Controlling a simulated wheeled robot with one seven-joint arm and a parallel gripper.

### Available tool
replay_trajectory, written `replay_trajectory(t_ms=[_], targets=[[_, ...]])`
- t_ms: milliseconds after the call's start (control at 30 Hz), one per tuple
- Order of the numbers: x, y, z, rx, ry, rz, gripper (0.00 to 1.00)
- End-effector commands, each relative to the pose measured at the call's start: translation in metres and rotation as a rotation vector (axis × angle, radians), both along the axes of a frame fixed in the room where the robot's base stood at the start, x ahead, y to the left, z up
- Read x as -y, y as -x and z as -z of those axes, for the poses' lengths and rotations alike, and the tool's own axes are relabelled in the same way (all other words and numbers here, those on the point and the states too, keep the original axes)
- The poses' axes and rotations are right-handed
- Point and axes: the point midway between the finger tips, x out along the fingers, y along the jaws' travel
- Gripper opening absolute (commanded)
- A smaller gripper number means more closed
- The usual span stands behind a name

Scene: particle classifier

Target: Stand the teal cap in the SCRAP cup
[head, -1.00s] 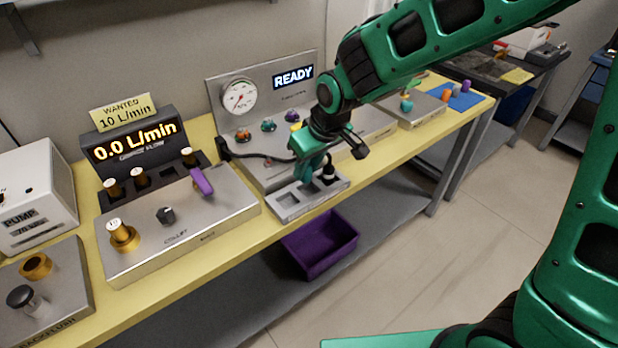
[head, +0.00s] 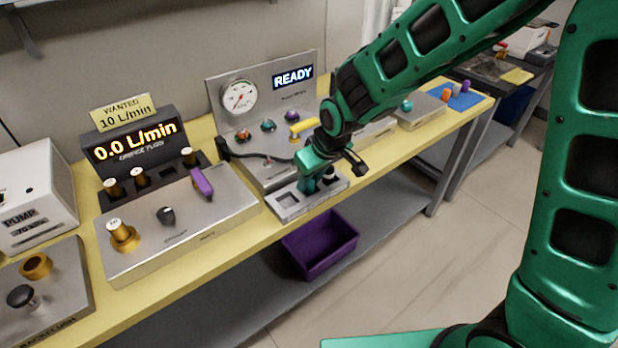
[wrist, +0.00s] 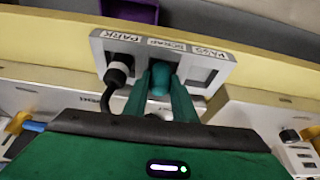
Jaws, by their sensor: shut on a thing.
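My gripper (wrist: 160,92) is shut on the teal cap (wrist: 160,76), which shows between its two green fingers in the wrist view. The fingers point at the middle place of the grey rack (wrist: 210,65), below the label SCRAP (wrist: 166,46). The SCRAP cup is mostly hidden by the fingers and the cap. I cannot tell how deep the cap sits or whether it touches the cup's floor. In the head view my gripper (head: 310,183) is down at the rack (head: 285,206), and the cap is hidden there.
A black plug (wrist: 118,70) with a cable stands in the PARK place beside my fingers. The PASS cup (wrist: 202,75) looks empty. A gauge panel (head: 262,105) rises behind the rack. A purple bin (head: 320,245) is on the shelf below the bench (head: 240,238).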

Motion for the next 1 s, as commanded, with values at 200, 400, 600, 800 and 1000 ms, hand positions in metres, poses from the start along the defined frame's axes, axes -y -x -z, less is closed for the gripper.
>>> replay_trajectory(t_ms=[200, 400, 600, 800, 1000], targets=[[0.0, 0.001, 0.008, -0.003, 0.003, -0.001, 0.03], [-0.001, 0.001, 0.013, -0.01, 0.006, -0.003, 0.34], [-0.001, 0.001, 0.016, -0.016, 0.006, -0.005, 0.43], [-0.002, 0.0, 0.007, -0.02, 0.005, -0.008, 0.43], [0.006, 0.01, -0.027, -0.008, 0.003, -0.003, 0.43]])
